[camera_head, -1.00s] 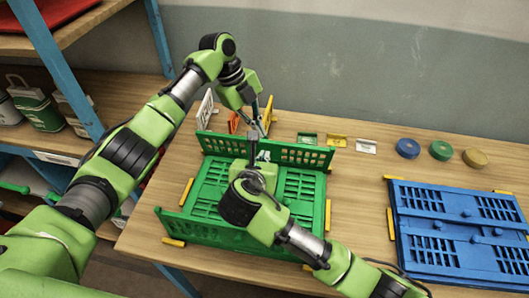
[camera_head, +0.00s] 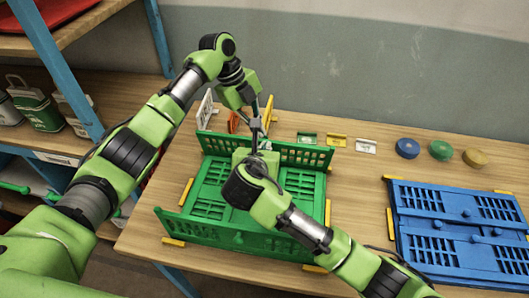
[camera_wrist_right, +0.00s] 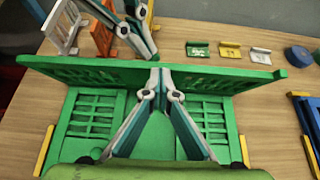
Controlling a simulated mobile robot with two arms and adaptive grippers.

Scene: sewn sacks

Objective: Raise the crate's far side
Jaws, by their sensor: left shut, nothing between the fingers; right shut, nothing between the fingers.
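The green crate (camera_head: 207,190) stands on the table with its slatted far side (camera_head: 305,155) standing up from the floor, seemingly leaning; its exact angle is hard to tell. The far side also crosses the right wrist view (camera_wrist_right: 225,78). My right gripper (camera_wrist_right: 158,72) is shut and empty, its tips overlapping the middle of the far side's top edge from the near side; whether they touch is unclear. My wrist hides it mostly in the head view. My left gripper (camera_head: 254,132) is shut, pointing down behind the far side's middle; it also shows in the right wrist view (camera_wrist_right: 148,50).
A blue folded crate (camera_head: 440,235) lies at right. Small green, yellow and white pieces (camera_head: 336,140) and several coloured discs (camera_head: 407,148) lie behind. White and orange panels (camera_head: 205,108) stand behind the crate at left. A blue-post shelf (camera_head: 60,70) borders the left.

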